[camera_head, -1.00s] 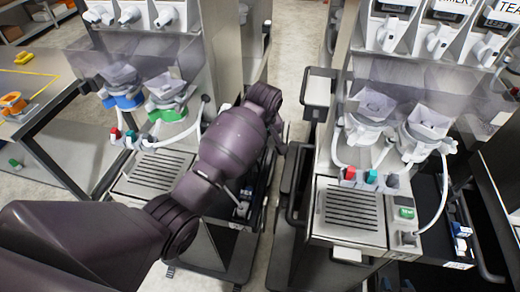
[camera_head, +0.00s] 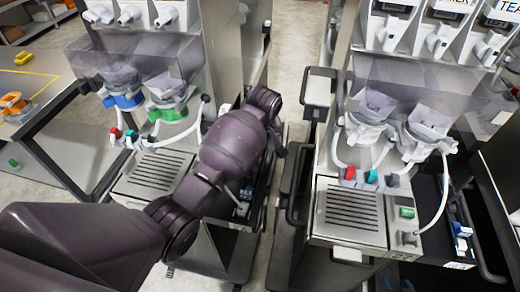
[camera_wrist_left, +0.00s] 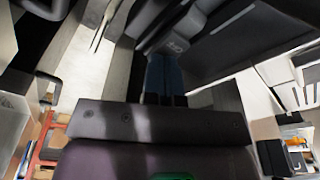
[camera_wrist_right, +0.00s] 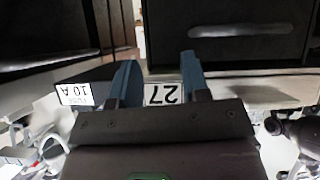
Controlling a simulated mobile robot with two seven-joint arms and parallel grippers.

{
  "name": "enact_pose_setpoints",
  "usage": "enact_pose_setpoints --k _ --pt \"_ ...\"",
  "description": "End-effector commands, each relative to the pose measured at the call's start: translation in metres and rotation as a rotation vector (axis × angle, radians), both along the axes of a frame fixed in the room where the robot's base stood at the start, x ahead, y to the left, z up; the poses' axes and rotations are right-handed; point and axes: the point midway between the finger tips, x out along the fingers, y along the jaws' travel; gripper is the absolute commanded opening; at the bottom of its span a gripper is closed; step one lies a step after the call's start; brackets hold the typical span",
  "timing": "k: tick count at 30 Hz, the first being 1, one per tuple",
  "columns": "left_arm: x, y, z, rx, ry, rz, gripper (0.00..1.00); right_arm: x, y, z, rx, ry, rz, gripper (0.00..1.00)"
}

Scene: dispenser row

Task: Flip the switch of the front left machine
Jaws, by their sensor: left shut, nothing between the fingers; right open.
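The front left machine (camera_head: 157,172) has a steel drip grille and two funnels with blue and green collars. My left arm crosses in front of its right side, and no switch shows on it; that part is hidden. My left gripper is hidden in the head view. In the left wrist view my left gripper (camera_wrist_left: 165,62) is shut and empty, its blue fingers together in front of dark and grey panels.
The right machine (camera_head: 350,210) has a lit green switch (camera_head: 406,212) beside its grille. A narrow floor gap with dark handles lies between the machines. A table (camera_head: 30,85) with an orange item (camera_head: 13,103) stands at the far left.

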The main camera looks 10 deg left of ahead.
Motion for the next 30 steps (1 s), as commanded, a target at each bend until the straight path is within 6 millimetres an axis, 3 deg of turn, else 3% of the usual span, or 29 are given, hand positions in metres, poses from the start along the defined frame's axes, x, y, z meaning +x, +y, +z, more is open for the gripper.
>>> enact_pose_setpoints --k 13,30 --pt "-0.001 0.0 -0.003 0.0 0.004 0.0 0.0 0.0 0.0 0.0 0.0 0.001 0.0 0.42" --pt "0.0 0.0 0.033 0.0 0.0 -0.001 0.0 -0.001 0.0 0.005 0.0 0.003 0.0 0.42"
